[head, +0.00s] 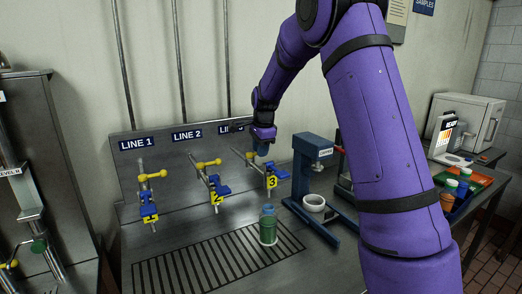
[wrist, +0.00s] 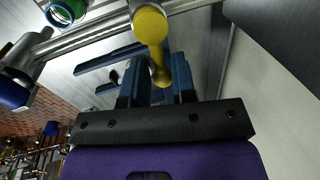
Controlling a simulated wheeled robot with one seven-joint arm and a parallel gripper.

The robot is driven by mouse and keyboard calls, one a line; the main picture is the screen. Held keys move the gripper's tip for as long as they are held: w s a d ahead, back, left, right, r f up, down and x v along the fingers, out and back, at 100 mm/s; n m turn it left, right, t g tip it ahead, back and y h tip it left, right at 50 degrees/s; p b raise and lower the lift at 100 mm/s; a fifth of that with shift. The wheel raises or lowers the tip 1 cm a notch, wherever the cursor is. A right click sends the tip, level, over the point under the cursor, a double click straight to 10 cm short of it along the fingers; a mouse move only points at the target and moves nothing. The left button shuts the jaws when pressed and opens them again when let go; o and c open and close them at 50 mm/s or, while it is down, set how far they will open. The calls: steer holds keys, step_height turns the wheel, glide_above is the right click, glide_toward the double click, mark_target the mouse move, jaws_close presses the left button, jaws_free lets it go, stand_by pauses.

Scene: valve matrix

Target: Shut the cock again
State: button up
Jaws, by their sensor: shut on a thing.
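Three cocks with yellow handles stick out from the back panel under the labels LINE 1, LINE 2 and a partly hidden third. My gripper (head: 262,149) is at the rightmost one, the line 3 cock (head: 249,156), with its number 3 tag below. In the wrist view, the cock's yellow handle (wrist: 158,65) runs from a round yellow hub down between my gripper's blue fingers (wrist: 158,90), which are shut on it. The line 2 handle (head: 208,163) and line 1 handle (head: 152,176) stand free to the left. The fingertips are partly hidden in the head view.
A green bottle (head: 268,228) stands on the slotted drain (head: 190,270) in front of the cocks. A blue stand (head: 312,150) with a white cup (head: 314,203) is close on the right. Further right are a tray with small jars and a white machine (head: 470,120).

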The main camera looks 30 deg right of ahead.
steer(key=shift+w+r+n, duration=0.1)
steer(key=shift+n, duration=0.3)
steer(key=o, duration=0.7)
step_height(320, 180, up, 10)
steer(key=s, duration=0.2)
steer(key=shift+r, duration=0.25)
